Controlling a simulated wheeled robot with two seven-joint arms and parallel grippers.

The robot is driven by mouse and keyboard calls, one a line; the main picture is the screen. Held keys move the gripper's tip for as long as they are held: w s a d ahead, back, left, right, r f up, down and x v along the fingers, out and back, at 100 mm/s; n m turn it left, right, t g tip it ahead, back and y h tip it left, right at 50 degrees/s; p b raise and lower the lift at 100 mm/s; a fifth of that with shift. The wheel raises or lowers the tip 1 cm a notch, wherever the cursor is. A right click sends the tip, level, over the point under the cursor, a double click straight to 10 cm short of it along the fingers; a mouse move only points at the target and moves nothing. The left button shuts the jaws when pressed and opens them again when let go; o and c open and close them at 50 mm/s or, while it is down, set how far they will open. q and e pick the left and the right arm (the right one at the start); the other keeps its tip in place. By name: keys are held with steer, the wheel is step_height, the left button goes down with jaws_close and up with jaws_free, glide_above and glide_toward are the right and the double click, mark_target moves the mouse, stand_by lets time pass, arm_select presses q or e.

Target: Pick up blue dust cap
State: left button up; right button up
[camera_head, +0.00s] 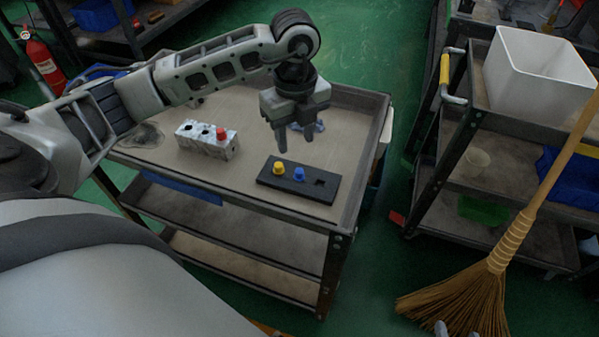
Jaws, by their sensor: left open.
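The blue dust cap (299,174) sits upright on a black holder plate (325,191) on the cart top. A yellow cap (279,168) sits beside it on the left, and an empty square recess shows to its right. My left gripper (296,138) is open and empty, with its fingers pointing down. It hangs above and behind the plate in the picture, apart from the blue cap. A light grey valve block (206,146) stands to the left, with a red cap (222,133) at its right end and dark ports beside it.
The cart top (220,180) has a raised rim, with bare room in front of the block. A small blue-grey object (318,126) is partly hidden behind my left gripper. To the right stand a shelf cart with a white bin (535,75) and a broom (513,240).

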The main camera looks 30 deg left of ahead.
mark_target(299, 170)
arm_select(q)
steer(key=f, duration=0.8)
steer(key=shift+d+f, duration=0.2)
steer(key=shift+d, duration=0.1)
jaws_close()
